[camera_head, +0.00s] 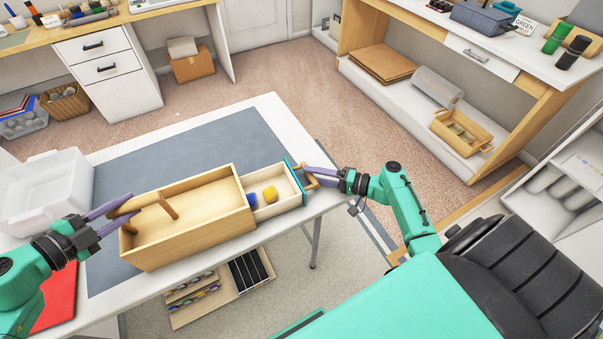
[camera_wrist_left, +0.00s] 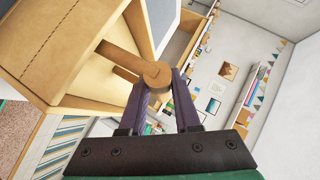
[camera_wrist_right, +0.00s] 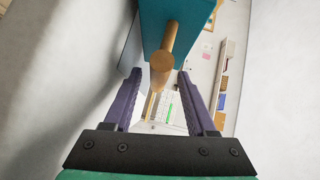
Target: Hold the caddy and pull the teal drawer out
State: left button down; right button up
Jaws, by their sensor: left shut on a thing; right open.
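The caddy (camera_head: 190,245) is a long pale wooden box with a dowel across its inside, standing on a table. My left gripper (camera_head: 131,210) is shut on the wooden peg handle (camera_wrist_left: 158,76) at the caddy's left end. The drawer (camera_head: 275,210) sticks out of the caddy's right end, with a yellow piece (camera_head: 270,194) and a blue piece (camera_head: 252,200) inside. Its teal front (camera_wrist_right: 180,30) carries a wooden peg (camera_wrist_right: 161,75). My right gripper (camera_wrist_right: 160,73) is open, with its fingers on either side of this peg and gaps visible.
A grey mat (camera_head: 170,155) covers much of the white table (camera_head: 272,108). A clear white bin (camera_head: 45,190) stands at the table's left, near a red sheet (camera_head: 58,305). The drawer front is close to the table's right edge. The mat behind the caddy is clear.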

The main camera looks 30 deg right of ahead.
pick_arm(q)
jog(key=shift+s+f, duration=0.2)
jog(key=shift+f, duration=0.25)
pick_arm(e)
jog(key=v, duration=1)
jog(key=shift+s+d, duration=0.25)
pick_arm(q)
jog(key=c, duration=0.6)
grip_release()
jog(key=shift+o, duration=0.3)
jog(key=shift+w+r, duration=0.1)
jog(key=shift+w, duration=0.15)
pick_arm(e)
jog(key=shift+w+a, duration=0.1)
jog(key=shift+w, duration=0.05)
pick_arm(q)
jog(key=shift+s+a+r, duration=0.1)
